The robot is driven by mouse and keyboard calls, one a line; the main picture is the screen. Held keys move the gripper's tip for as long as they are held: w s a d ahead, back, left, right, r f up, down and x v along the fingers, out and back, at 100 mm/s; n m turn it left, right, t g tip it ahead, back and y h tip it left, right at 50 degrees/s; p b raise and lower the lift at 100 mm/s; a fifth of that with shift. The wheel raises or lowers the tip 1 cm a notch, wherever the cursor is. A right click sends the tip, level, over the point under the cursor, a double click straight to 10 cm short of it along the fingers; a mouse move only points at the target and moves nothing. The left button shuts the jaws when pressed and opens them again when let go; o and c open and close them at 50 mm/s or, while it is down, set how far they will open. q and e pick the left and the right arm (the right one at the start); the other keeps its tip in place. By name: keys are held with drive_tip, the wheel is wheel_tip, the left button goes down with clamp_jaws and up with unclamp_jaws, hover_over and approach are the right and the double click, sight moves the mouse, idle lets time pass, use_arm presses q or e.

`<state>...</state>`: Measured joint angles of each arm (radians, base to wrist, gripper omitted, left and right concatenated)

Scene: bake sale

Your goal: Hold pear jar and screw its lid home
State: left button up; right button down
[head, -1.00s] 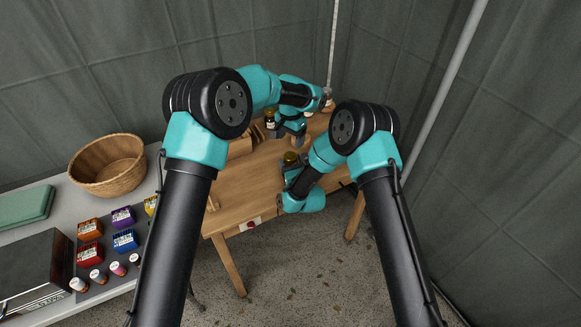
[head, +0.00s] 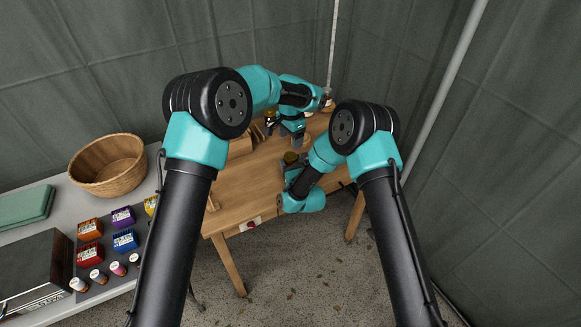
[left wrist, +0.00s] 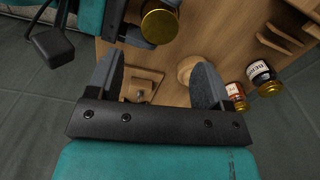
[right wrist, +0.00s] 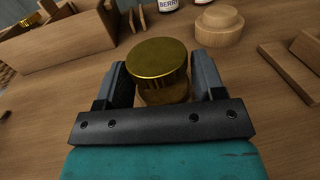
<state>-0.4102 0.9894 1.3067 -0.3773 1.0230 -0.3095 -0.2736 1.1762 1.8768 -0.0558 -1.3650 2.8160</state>
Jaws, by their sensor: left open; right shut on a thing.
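A jar with a gold lid (right wrist: 157,61) and amber body (right wrist: 163,93) stands between the fingers of my right gripper (right wrist: 165,82), which is shut on it. Its label is hidden, so I cannot read that it is pear. My left gripper (left wrist: 160,82) is open and empty over the table, apart from this jar, farther back in the head view.
A jar labelled BERRY (left wrist: 262,75) and a red-labelled jar (left wrist: 236,92) stand beyond my left gripper. A round wooden piece (right wrist: 218,25) sits behind the held jar. A wooden box (right wrist: 60,42) and flat wooden pieces (right wrist: 288,70) lie around.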

sight(291, 156)
use_arm(q)
drive_tip(key=shift+m, duration=0.8)
drive_tip(key=shift+f, duration=4)
drive_tip(key=c, duration=0.9)
drive_tip(key=shift+m, duration=1.6)
